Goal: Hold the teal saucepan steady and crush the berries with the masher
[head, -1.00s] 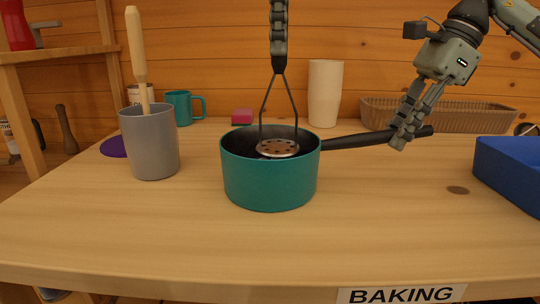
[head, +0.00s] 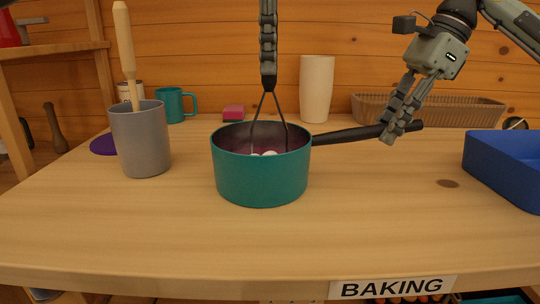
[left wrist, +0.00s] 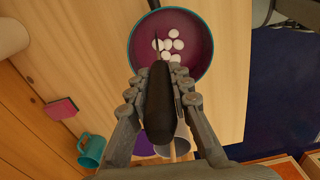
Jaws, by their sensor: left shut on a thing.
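The teal saucepan (head: 262,180) stands upright on the table, its black handle (head: 345,135) pointing right. Its inside (left wrist: 198,62) looks dark purple in the left wrist view, with several pale round pieces (left wrist: 171,21), apparently the berries. My left gripper (head: 268,78) is above the pan, shut on the black handle of the masher (left wrist: 158,105). The masher's two wires (head: 283,115) go down into the pan; its head is hidden below the rim. My right gripper (head: 390,132) is at the pan's handle, its fingers closed around it.
A grey crock (head: 140,140) with a wooden-handled tool stands left of the pan. Behind are a teal mug (head: 172,106), a pink block (head: 233,113), a cream vase (head: 316,90) and a brown basket (head: 455,112). A blue bin (head: 500,172) is at right. The front table is clear.

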